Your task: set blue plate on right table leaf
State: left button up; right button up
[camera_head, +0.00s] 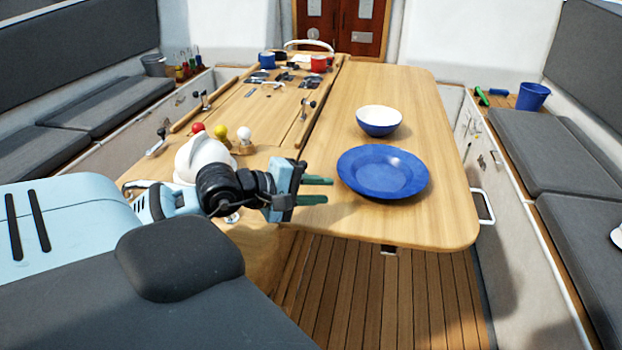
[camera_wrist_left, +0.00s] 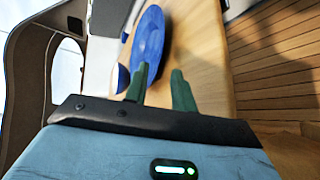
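A blue plate (camera_head: 383,172) lies flat on the right table leaf (camera_head: 450,215), near its front part. It also shows in the left wrist view (camera_wrist_left: 149,38), beyond the fingertips. My left gripper (camera_head: 330,190) is open and empty, just left of the plate and apart from it. Its two green fingers (camera_wrist_left: 163,80) are spread with nothing between them. My right gripper is in neither view.
A blue and white bowl (camera_head: 379,121) stands on the leaf behind the plate. Small fittings and blue and red mugs (camera_head: 319,64) are on the table's left part. Cushioned benches flank the table. The leaf's right side is clear.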

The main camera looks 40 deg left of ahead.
pick_arm(q)
jog(key=shift+v, duration=0.9)
